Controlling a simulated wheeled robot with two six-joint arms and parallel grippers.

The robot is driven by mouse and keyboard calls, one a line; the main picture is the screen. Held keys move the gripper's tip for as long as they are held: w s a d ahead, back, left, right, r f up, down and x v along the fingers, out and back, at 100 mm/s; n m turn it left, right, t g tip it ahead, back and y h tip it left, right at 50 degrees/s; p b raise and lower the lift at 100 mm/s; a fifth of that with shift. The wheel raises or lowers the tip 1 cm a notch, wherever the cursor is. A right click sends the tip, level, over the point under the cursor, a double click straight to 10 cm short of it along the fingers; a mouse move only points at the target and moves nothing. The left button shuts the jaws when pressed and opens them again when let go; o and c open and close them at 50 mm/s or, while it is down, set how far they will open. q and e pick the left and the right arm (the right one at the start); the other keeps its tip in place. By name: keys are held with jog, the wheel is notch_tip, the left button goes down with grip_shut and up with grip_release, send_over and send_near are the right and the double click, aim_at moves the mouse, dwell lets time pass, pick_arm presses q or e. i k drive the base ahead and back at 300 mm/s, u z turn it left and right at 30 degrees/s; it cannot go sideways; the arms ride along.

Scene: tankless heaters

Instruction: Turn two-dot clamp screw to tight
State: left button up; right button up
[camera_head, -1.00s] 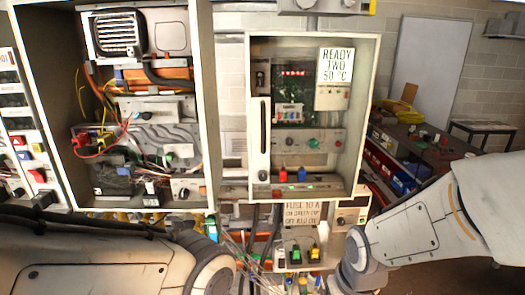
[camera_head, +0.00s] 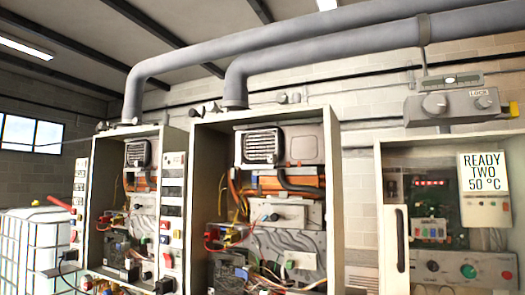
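I cannot pick out a two-dot clamp screw in the head view; any dot marks are too small to tell. An open heater cabinet (camera_head: 334,215) with wires and a ribbed grille stands in the middle. A second open heater cabinet (camera_head: 167,150) stands to its left, with similar parts inside. A control cabinet (camera_head: 385,230) at the right holds a green circuit board (camera_head: 428,200) and a sign (camera_head: 484,188) reading "READY TWO 50 °C". Neither of my grippers shows in this view.
A grey box (camera_head: 455,106) with knobs and a "LOCK" label is on the wall above the control cabinet. Thick grey pipes (camera_head: 300,45) run overhead. A caged white tank (camera_head: 32,245) stands at the far left, near a red handle (camera_head: 60,203).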

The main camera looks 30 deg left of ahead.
aim_at(212, 107)
jog(key=z, duration=0.45)
jog(key=i, duration=0.3)
jog(key=u, duration=1.55)
